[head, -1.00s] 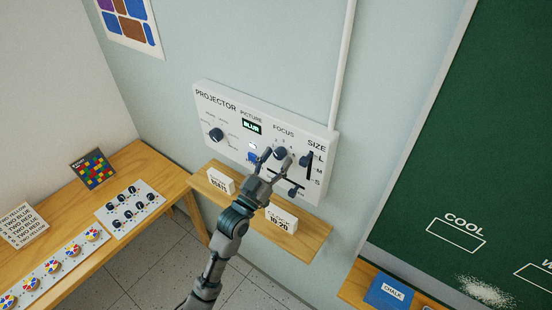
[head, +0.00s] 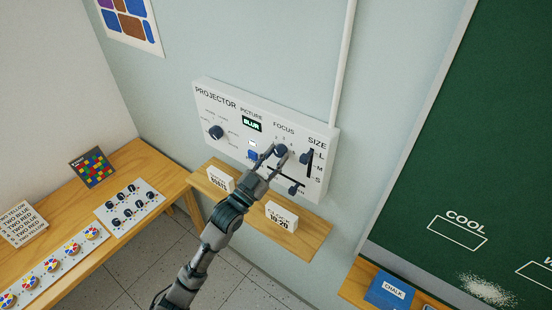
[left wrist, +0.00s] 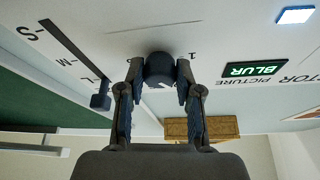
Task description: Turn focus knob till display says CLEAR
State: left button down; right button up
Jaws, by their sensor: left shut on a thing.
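The white projector panel (head: 235,118) hangs on the wall. Its PICTURE display (head: 251,124) reads BLUR; the display also shows in the left wrist view (left wrist: 254,69). The dark round focus knob (head: 280,150) sits under the FOCUS label. My left gripper (head: 272,160) is at the knob, with a finger on each side of it. In the left wrist view the two fingertips (left wrist: 160,75) are shut on the focus knob (left wrist: 159,66), whose lower part shows between them. Part of the dial marks is hidden by the gripper. My right gripper is not in view.
A wooden shelf (head: 312,233) below carries white cards. A table (head: 150,155) stands left; a chalkboard (head: 490,120) is right.

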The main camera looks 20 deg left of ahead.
pick_arm(q)
jog(key=m+g+h, duration=0.1)
jog(key=m, duration=0.3)
jog(key=shift+w+a+r+m+g+h, duration=0.1)
jog(key=shift+a+m+g+h, duration=0.1)
jog(key=shift+m+g+h, duration=0.2)
jog(key=shift+a+m+g+h+p, duration=0.1)
jog(key=shift+m+g+h+p, duration=0.55)
jog(key=shift+m, duration=1.35)
jog(key=c, duration=0.8)
grip_release()
jog(key=v, duration=1.2)
jog(key=shift+a, duration=0.1)
